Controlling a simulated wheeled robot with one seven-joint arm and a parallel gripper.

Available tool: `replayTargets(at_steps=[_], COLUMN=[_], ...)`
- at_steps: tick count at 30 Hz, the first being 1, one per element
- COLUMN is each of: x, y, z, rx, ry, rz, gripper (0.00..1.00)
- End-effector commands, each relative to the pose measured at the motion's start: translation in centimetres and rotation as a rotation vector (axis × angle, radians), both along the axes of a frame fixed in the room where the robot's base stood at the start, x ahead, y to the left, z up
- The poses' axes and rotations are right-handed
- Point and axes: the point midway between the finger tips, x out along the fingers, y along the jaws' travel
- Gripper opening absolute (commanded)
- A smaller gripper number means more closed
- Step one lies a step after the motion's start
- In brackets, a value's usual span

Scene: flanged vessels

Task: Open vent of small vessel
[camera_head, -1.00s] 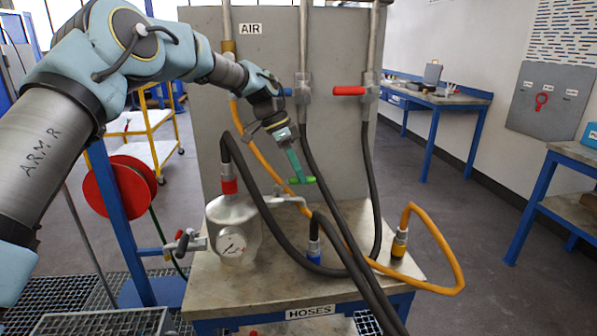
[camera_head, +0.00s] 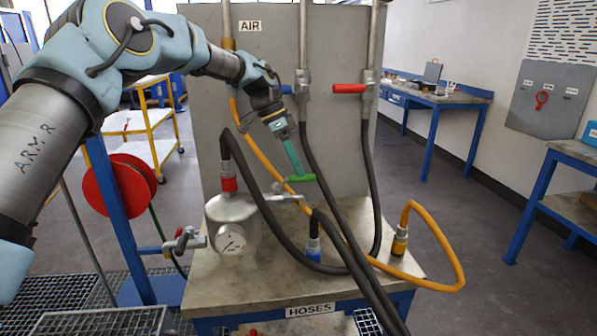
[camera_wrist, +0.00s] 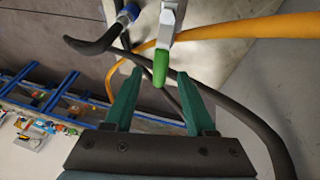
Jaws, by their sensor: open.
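The small vessel (camera_head: 232,217) is a silver metal tank with a round gauge (camera_head: 231,239), standing on the left of the table. A thin metal pipe runs right from its top to a valve with a green lever handle (camera_head: 301,179). In the wrist view the rounded end of the green handle (camera_wrist: 160,67) points at my gripper, below a silver valve body (camera_wrist: 171,25). My gripper (camera_wrist: 160,84) is open, its green fingers on either side of the handle's end with gaps showing. In the head view my gripper (camera_head: 299,172) reaches down to the handle; one finger hides the other.
Black hoses (camera_head: 325,268) and an orange hose (camera_head: 463,285) loop over the table (camera_head: 250,285) near the handle. Behind stands a grey panel (camera_head: 340,160) with vertical pipes, a red valve handle (camera_head: 349,88) and a blue one. A red reel (camera_head: 118,188) is at left.

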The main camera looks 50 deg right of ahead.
Motion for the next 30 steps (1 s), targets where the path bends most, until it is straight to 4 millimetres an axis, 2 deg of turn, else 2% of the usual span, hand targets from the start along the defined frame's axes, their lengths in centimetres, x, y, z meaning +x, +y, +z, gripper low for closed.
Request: replayTargets(at_steps=[9,13,18,30], x=[2.4,3.1,3.4,3.4], y=[1.1,1.4,1.6,1.6], z=[5.5,7.2,8.1,8.1], rx=[-0.002,-0.002,0.000,0.001], ry=[-0.001,-0.001,0.000,0.000], rz=[0.000,0.000,-0.001,-0.001], gripper=[0.56,0.56,0.56,0.56])
